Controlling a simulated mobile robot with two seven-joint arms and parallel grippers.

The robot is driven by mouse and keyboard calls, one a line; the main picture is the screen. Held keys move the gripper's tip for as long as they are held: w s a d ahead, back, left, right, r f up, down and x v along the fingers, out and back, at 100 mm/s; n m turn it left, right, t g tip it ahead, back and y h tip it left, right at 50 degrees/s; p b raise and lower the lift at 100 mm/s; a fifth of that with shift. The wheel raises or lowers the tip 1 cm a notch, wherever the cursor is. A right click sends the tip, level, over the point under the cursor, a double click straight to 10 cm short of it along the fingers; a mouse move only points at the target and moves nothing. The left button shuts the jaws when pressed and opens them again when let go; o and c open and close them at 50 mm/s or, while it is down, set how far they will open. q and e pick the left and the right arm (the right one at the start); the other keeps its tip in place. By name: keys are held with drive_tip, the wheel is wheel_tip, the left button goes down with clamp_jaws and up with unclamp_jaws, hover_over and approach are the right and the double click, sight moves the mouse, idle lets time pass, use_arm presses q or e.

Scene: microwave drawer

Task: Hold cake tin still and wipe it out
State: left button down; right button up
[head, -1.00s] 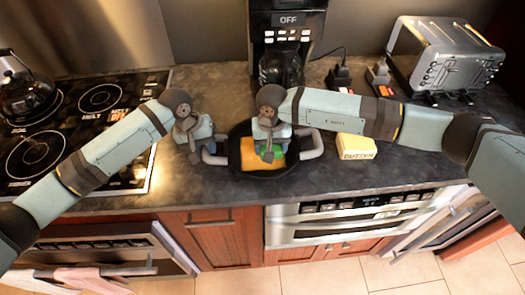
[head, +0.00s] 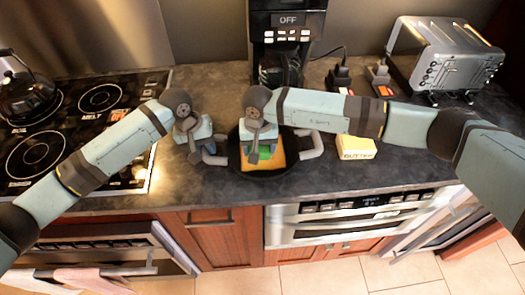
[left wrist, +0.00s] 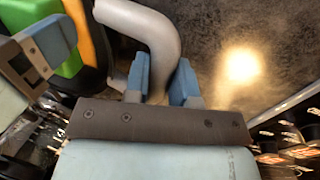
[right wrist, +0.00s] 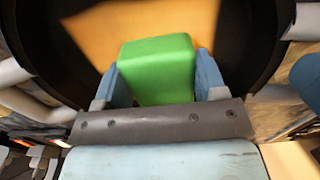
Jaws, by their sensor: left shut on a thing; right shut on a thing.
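The cake tin (head: 264,174) is a round black pan with grey handles, standing on the dark counter. Its inside bottom shows an orange patch (right wrist: 100,35). My left gripper (head: 197,150) is shut on the tin's left handle (left wrist: 150,25), which passes between its fingers in the left wrist view. My right gripper (head: 257,148) is over the tin, shut on a green sponge (right wrist: 157,70). The sponge is low inside the tin over the orange patch; the right wrist view does not show its underside. The right gripper hides part of the tin in the head view.
A butter block (head: 356,147) sits just right of the tin. The coffee maker (head: 284,40) stands behind it and a toaster (head: 445,60) at the back right. The stove (head: 75,125) lies left. The counter's front edge is close in front of the tin.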

drive_tip(key=shift+s+a+f, duration=0.2)
drive_tip(key=shift+a, duration=0.4)
drive_tip(key=shift+w+d+r, duration=0.1)
drive_tip(key=shift+d, duration=2.3)
drive_tip(key=shift+a+r, duration=0.15)
drive_tip(key=shift+a, duration=2.2)
drive_tip(key=shift+d, duration=2.25)
drive_tip(key=shift+a, duration=2.35)
drive_tip(key=shift+d+f, duration=0.2)
drive_tip(key=shift+d, duration=2.2)
